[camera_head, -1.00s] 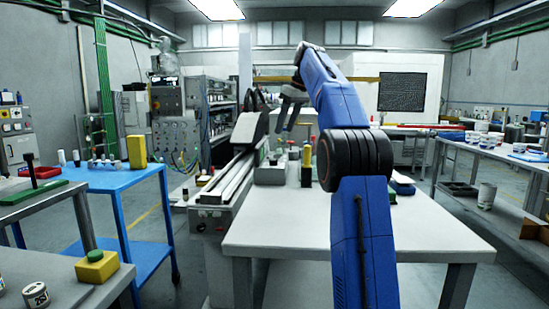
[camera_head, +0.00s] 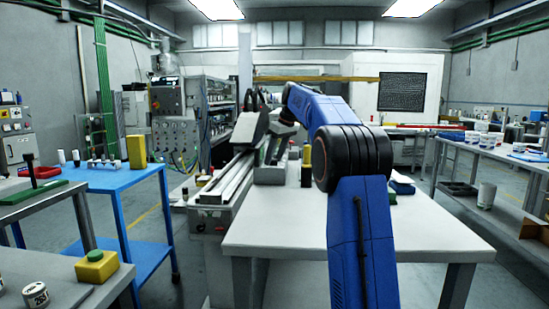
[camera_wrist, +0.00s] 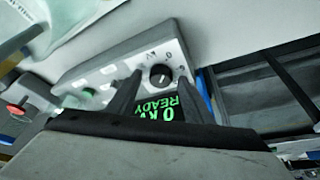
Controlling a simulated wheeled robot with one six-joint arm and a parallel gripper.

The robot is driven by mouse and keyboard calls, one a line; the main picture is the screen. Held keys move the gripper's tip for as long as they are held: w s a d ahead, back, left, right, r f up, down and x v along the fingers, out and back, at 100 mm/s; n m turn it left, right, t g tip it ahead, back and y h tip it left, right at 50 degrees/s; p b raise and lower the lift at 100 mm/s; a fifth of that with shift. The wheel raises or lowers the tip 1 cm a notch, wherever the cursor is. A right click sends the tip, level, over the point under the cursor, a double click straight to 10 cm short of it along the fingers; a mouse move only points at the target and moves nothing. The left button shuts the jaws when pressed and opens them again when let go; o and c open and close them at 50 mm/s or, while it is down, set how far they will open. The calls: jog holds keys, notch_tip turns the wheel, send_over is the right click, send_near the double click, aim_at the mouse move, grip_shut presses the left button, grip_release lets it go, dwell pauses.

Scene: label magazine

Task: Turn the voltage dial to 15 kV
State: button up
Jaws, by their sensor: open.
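The voltage dial (camera_wrist: 160,75) is a small round black knob with a light pointer mark, on a grey control panel (camera_wrist: 185,52). A "0" is printed beside it, and the mark appears to point towards that side. A green display (camera_wrist: 158,110) below it reads "0 kV READY", upside down in the wrist view and partly hidden by my gripper. My gripper (camera_wrist: 160,79) is open, with one dark finger on each side of the dial in the picture. I cannot tell whether the fingers touch it. In the head view my gripper (camera_head: 273,146) is small and dark, over the equipment on the table.
The panel also carries a green button (camera_wrist: 88,92), and a red button (camera_wrist: 17,108) sits at the left. In the head view a long rail machine (camera_head: 222,182) stands along the left of the white table (camera_head: 330,235). The table's front is clear.

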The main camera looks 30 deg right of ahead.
jog(key=shift+c, duration=0.3)
jog(key=c, duration=1)
jog(key=shift+o, duration=0.2)
